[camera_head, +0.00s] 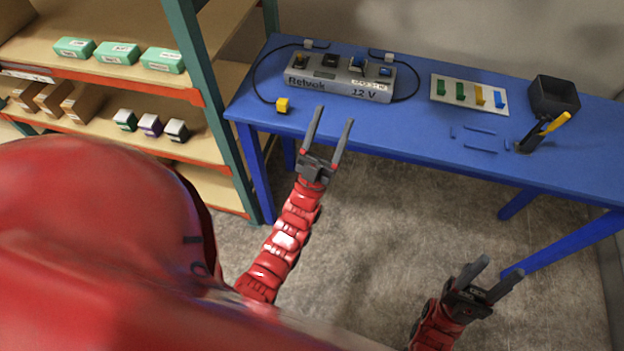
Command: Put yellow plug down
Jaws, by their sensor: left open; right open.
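The yellow plug (282,105) rests on the blue table (400,130) near its front left edge. A black cable runs from it up to the back of the grey console (339,80) marked 12 V. My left gripper (333,115) is open and empty, with its fingers at the table's front edge, to the right of the plug and apart from it. My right gripper (504,271) is open and empty, low in front of the table over the floor.
A panel (469,95) with green, yellow and blue pieces lies right of the console. A shelf (130,75) with boxes stands left. The table's front middle is clear.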

